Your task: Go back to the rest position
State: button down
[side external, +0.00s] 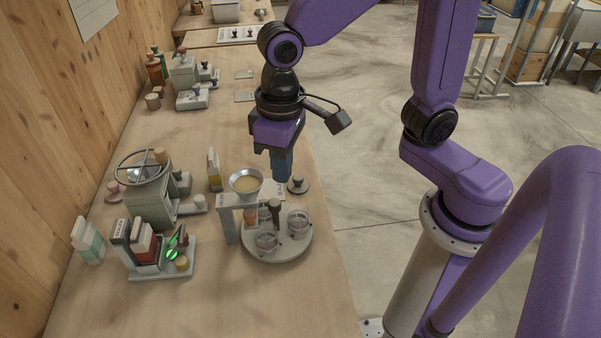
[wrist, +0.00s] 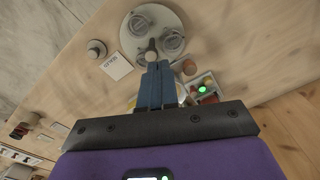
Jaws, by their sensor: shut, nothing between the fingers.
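My gripper (side external: 281,178) points down over the wooden bench, beside the funnel stand and above the rear edge of the round turntable. Its blue fingers are together and hold nothing. In the wrist view the gripper fingertips (wrist: 158,66) sit side by side, just below a dark knob in the picture. The round turntable (side external: 290,252) carries several clear cups. The metal funnel (side external: 246,182) holds a pale yellowish material and rests on a grey stand.
A small round knobbed disc (side external: 298,186) lies right of my gripper. A handwheel machine (side external: 150,195) and a block rack with a green light (side external: 160,260) stand at left. Grey devices (side external: 190,85) stand farther back. The bench (side external: 215,125) is clear around its middle; its right edge runs near my arm.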

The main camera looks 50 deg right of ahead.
jog(key=s+d+f+n, duration=0.1)
jog(key=s+d+n, duration=0.7)
jog(key=s+d, duration=0.4)
jog(key=shift+d+f+n, duration=0.25)
jog(key=shift+d+n, duration=0.05)
jog(key=shift+d, duration=0.2)
jog(key=c, duration=1.8)
grip_release()
jog(key=shift+w, duration=0.1)
